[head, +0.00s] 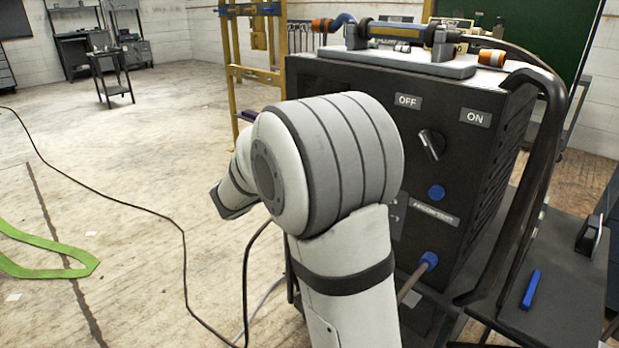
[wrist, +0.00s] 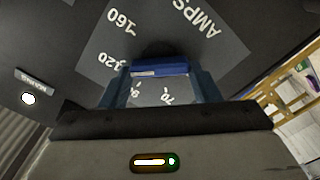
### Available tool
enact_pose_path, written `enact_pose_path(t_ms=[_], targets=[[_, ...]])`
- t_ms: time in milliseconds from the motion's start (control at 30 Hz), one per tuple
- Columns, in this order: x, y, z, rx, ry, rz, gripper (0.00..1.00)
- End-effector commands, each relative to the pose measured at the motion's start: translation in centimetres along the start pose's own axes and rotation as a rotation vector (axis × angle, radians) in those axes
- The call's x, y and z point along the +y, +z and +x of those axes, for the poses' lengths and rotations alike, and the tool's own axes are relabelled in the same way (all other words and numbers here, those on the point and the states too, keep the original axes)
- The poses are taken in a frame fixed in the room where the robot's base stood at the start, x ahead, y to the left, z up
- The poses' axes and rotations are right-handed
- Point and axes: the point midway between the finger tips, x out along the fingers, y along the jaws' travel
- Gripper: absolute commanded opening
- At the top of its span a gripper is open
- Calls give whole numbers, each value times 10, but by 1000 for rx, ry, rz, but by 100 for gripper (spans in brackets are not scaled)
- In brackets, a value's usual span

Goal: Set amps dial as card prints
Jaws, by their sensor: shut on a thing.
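The amps dial (wrist: 160,70) shows in the wrist view as a blue bar in front of a dark round base, on a grey scale plate (wrist: 98,57) lettered AMPS. The numbers 160, 120, 90 and 70 are readable, upside down in the picture. My gripper (wrist: 161,76) is shut on the dial, one dark blue finger at each side. I cannot tell which number the dial points at. In the head view the dial and my gripper are hidden behind my white arm, which reaches to the black welding machine (head: 487,160). I make out no readable card.
A MAINS lamp (wrist: 28,98) glows white. A torch lies on top, and a thick black handle runs down the right. Open floor lies left, crossed by a cable.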

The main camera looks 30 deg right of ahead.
Motion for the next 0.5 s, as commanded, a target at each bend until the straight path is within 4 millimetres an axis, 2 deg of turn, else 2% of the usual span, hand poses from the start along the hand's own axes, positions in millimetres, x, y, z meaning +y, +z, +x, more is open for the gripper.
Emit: enact_pose_path(t_ms=[500], targets=[[0,1,0,-3,-1,68,34]])
